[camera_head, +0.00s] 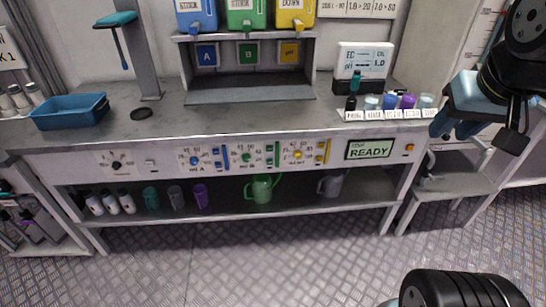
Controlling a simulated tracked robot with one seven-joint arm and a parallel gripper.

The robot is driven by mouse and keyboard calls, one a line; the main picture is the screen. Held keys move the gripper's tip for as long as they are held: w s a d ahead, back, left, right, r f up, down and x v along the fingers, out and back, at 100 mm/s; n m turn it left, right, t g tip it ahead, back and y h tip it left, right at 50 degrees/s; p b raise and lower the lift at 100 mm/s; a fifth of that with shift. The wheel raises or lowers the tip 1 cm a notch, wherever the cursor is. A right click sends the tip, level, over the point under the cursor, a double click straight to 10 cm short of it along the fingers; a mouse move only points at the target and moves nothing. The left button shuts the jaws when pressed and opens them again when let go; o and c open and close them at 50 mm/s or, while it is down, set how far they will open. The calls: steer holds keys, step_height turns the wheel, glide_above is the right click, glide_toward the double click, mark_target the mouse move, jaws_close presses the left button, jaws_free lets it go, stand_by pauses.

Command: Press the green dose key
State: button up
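The control panel on the bench front has a green dial (248,157) in its middle group. Green upright bars (274,154) stand just right of it; the green dose key appears to be here, but its label is too small to read. My gripper (455,128) hangs at the right, over the bench's right end and well away from the green controls. It appears empty, and whether its fingers are open or shut is unclear. Nothing hides the green controls.
Blue (196,160) and yellow (297,155) dials flank the green one. A display (369,149) reads READY.

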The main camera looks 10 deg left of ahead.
jaws_close()
stand_by(1.4)
